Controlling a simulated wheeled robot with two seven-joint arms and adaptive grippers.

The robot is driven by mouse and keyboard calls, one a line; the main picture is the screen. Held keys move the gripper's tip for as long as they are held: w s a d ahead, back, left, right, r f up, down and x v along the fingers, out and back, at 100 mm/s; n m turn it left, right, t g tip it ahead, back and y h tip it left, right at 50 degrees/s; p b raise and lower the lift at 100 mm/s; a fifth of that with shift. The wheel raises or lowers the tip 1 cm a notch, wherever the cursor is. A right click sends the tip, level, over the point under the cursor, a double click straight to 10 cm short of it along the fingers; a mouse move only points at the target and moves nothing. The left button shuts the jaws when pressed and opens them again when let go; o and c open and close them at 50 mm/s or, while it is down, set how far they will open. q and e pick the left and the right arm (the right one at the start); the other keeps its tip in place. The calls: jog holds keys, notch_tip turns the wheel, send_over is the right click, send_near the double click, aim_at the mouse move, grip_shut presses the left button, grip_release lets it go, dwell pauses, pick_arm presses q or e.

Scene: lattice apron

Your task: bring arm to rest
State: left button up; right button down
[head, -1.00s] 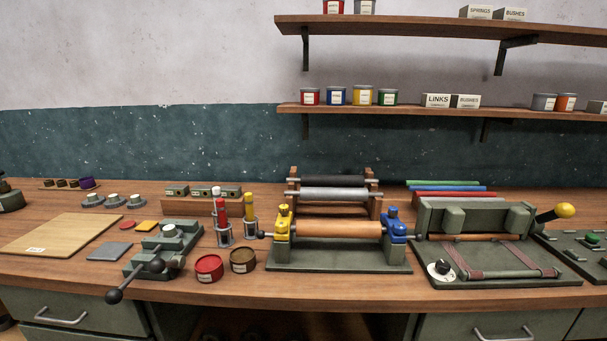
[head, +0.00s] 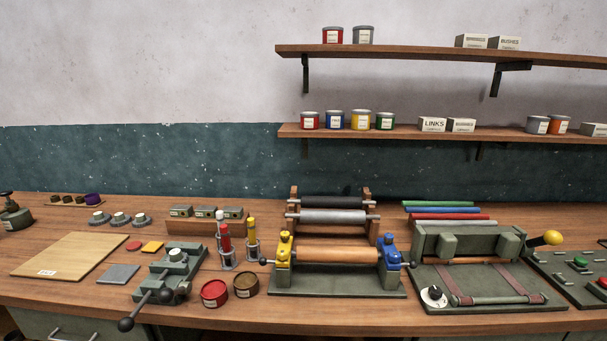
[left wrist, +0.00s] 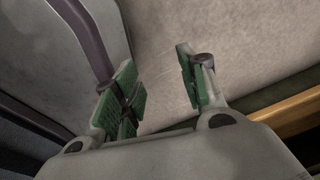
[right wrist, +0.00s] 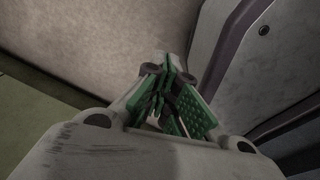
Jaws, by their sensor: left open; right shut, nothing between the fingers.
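My left gripper (left wrist: 160,92) shows in the left wrist view, its green-padded fingers spread apart with nothing between them. My right gripper (right wrist: 172,95) shows in the right wrist view, its green pads closed together and empty. Both hang over a plain pale floor, beside grey panels of my own body. Neither gripper nor arm shows in the head view.
The workbench holds a roller stand (head: 338,284), a clamp-like tool (head: 170,272), a grey press (head: 480,270) with a yellow-knobbed lever, a wooden board (head: 66,255) and red and brown tins (head: 214,293). Two wall shelves (head: 400,132) carry tins and boxes.

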pick_arm(q)
jog(key=shift+s+a+r+p, duration=0.1)
jog(key=shift+s+a+p, duration=0.15)
jog(key=shift+s, duration=0.5)
jog(key=shift+s+a+p, duration=0.15)
jog(key=shift+s+a, duration=0.15)
jog(key=shift+s, duration=0.4)
pick_arm(e)
jog(key=shift+s+d+r, duration=0.1)
jog(key=shift+s+d, duration=0.2)
jog(key=shift+s, duration=0.45)
jog(key=shift+s+d, duration=0.25)
jog(key=shift+s, duration=0.45)
